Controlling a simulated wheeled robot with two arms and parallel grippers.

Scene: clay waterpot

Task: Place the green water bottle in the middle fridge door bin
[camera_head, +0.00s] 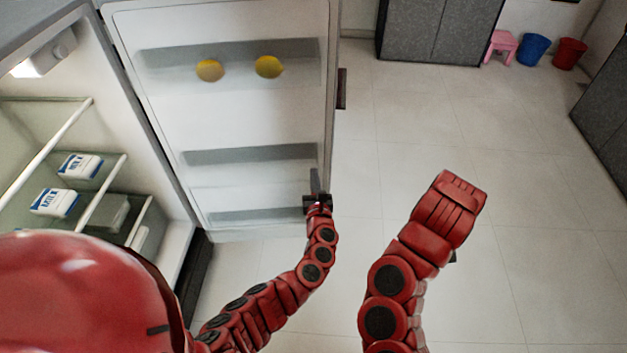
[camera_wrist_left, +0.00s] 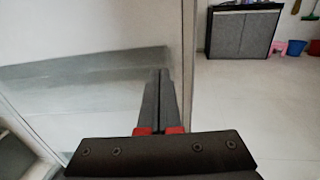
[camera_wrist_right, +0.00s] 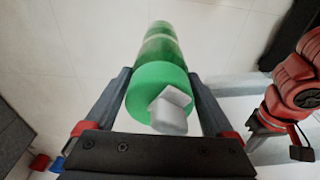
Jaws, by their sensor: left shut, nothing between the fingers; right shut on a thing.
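The green water bottle (camera_wrist_right: 155,80), with a green lid and a pale spout, is between the fingers of my right gripper (camera_wrist_right: 158,76) in the right wrist view. The head view does not show the bottle; my right arm there is in front of the floor, right of the door. The fridge door (camera_head: 222,122) stands open with stacked bins. The middle door bin (camera_head: 245,155) looks empty. My left gripper (camera_head: 318,185) is shut and empty at the door's right edge, near the lower bin (camera_head: 255,215); its closed fingers also show in the left wrist view (camera_wrist_left: 161,85).
Two yellow fruits (camera_head: 238,68) sit in the top door bin. Milk cartons (camera_head: 54,202) stand on the fridge shelves at left. A grey cabinet (camera_head: 437,28), pink stool (camera_head: 501,46), blue bucket (camera_head: 534,50) and red bucket (camera_head: 569,54) are at the back. The floor at right is clear.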

